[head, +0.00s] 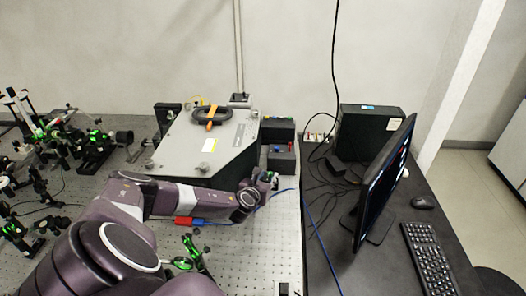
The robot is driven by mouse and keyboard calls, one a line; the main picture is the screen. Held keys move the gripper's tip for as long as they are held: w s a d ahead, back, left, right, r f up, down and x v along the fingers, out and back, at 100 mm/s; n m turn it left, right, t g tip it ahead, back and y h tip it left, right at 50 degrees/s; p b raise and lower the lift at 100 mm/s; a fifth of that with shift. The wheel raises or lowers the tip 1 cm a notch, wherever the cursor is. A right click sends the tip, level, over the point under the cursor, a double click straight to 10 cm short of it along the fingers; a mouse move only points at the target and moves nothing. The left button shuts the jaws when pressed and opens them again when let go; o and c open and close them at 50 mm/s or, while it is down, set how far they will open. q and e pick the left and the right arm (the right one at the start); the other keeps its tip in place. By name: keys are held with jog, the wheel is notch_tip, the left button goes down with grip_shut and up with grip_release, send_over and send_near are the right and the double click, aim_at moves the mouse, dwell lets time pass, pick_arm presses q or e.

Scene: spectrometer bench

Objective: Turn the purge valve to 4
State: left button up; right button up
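A grey, flat-topped box (185,143) with a black handle and an orange tag sits at the back of the perforated bench. My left arm crosses in front of it from the lower left. My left gripper (268,182) is at the arm's far end, close to the box's right front side. It is small and partly hidden by my own wrist, so I cannot tell whether its fingers are open or shut, or whether they touch anything. I cannot make out the purge valve or its number markings. My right gripper is not in view.
Black modules (281,161) stand right of the box. Optics mounts (93,150) crowd the bench's left side. A monitor (385,185), keyboard (434,258) and mouse (423,202) are on the dark desk at right. A blue cable (317,237) runs along the bench's right edge.

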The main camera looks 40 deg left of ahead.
pick_arm(q)
jog(key=v, duration=1.1)
jog(key=shift+s+r, duration=0.2)
jog(key=shift+d, duration=0.1)
